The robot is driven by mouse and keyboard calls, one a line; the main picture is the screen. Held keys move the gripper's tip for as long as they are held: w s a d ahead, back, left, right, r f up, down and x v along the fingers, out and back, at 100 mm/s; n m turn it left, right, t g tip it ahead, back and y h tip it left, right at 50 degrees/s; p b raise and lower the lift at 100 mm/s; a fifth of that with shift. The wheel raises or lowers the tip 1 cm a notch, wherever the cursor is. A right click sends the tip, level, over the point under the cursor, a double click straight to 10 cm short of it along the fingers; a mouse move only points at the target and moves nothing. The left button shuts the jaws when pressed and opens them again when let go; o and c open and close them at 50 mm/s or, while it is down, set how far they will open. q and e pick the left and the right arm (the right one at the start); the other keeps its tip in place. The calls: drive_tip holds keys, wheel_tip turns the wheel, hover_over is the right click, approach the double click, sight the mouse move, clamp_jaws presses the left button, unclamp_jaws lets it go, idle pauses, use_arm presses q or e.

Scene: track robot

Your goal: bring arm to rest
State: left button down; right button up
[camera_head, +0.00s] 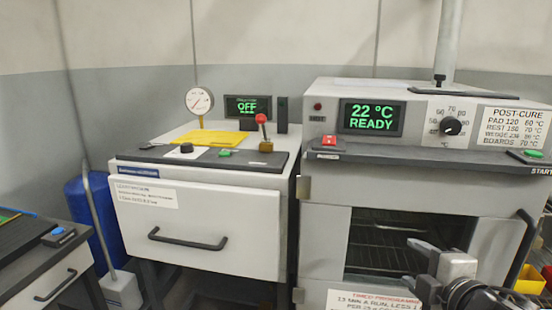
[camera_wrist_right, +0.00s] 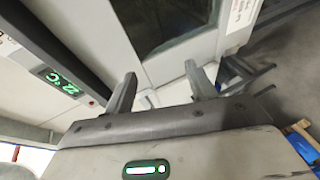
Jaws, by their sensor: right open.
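My right gripper (camera_head: 418,264) shows at the lower right of the head view, in front of the oven (camera_head: 335,190). In the right wrist view its two fingers (camera_wrist_right: 161,82) stand apart with nothing between them. Past the fingers lies the pale oven front with its dark window (camera_wrist_right: 165,28). I cannot tell whether a finger touches the oven. My left gripper is not in view.
The oven display (camera_head: 371,117) reads 22 °C READY. Left of it stands a cabinet (camera_head: 205,225) with a bar handle, a gauge (camera_head: 199,101) and a red-knobbed lever (camera_head: 262,120). A blue container (camera_head: 88,215) and a yellow bin (camera_head: 529,280) stand low at the sides.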

drive_tip(key=s+a+f+m+g, duration=0.1)
drive_tip(key=s+a+f+m, duration=0.3)
drive_tip(key=f, duration=0.4)
drive_tip(key=s+a+f+m+g+y, duration=0.1)
drive_tip(key=s+a+f+m+g, duration=0.1)
drive_tip(key=s+a+f+m, duration=0.2)
drive_tip(key=s+a+f+m+g, duration=0.1)
drive_tip(key=s+a+f+m, duration=0.2)
drive_tip(key=s+f+m, duration=0.4)
drive_tip(key=s+f, duration=0.4)
drive_tip(key=f, duration=0.2)
drive_tip(key=shift+a+f+y, duration=0.35)
drive_tip(key=shift+a+y, duration=0.05)
